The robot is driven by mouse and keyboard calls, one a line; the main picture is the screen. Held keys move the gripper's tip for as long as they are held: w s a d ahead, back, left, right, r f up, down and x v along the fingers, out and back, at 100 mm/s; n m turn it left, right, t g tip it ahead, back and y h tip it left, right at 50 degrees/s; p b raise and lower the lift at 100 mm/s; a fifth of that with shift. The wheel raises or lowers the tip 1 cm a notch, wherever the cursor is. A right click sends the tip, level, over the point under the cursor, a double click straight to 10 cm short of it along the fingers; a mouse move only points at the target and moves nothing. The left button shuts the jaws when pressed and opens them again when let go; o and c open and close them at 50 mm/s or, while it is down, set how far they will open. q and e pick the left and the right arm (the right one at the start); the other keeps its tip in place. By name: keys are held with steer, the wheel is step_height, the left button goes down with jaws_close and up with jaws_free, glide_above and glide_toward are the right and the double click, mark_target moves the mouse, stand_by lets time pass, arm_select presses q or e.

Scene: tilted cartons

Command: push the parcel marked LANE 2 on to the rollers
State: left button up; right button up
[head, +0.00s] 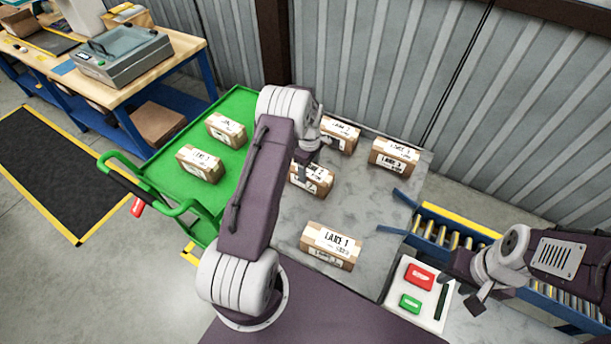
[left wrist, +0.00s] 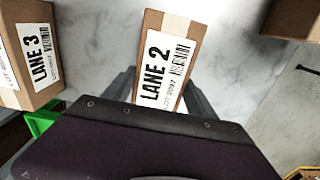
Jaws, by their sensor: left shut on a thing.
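The LANE 2 parcel (head: 318,180) is a brown carton with a white label, on the grey table (head: 378,205) near its middle. My left gripper (head: 304,170) reaches down over it and is shut on it. In the left wrist view the parcel (left wrist: 172,60) lies between the two fingers of the left gripper (left wrist: 162,98), its label readable. The rollers (head: 452,241) lie beyond the table's right edge, apart from the parcel. My right gripper (head: 478,299) hangs at the right, away from the parcels; its fingers are too unclear to judge.
Blue guides (head: 404,196) flank the roller entry. A button box (head: 418,290) stands at front right. A green cart (head: 170,185) holds two parcels.

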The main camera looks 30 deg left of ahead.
arm_select(q)
steer(key=w, duration=0.1)
steer(key=w+b, duration=0.1)
steer(key=shift+w+f, duration=0.2)
steer(key=shift+w, duration=0.15)
steer(key=shift+w+r+b, duration=0.15)
steer(key=shift+w+b, duration=0.15)
steer(key=shift+w, duration=0.1)
steer(key=o, duration=1.2)
steer(key=shift+c, duration=0.2)
step_height(320, 180, up, 9)
steer(key=b, duration=0.1)
steer(key=shift+d, duration=0.15)
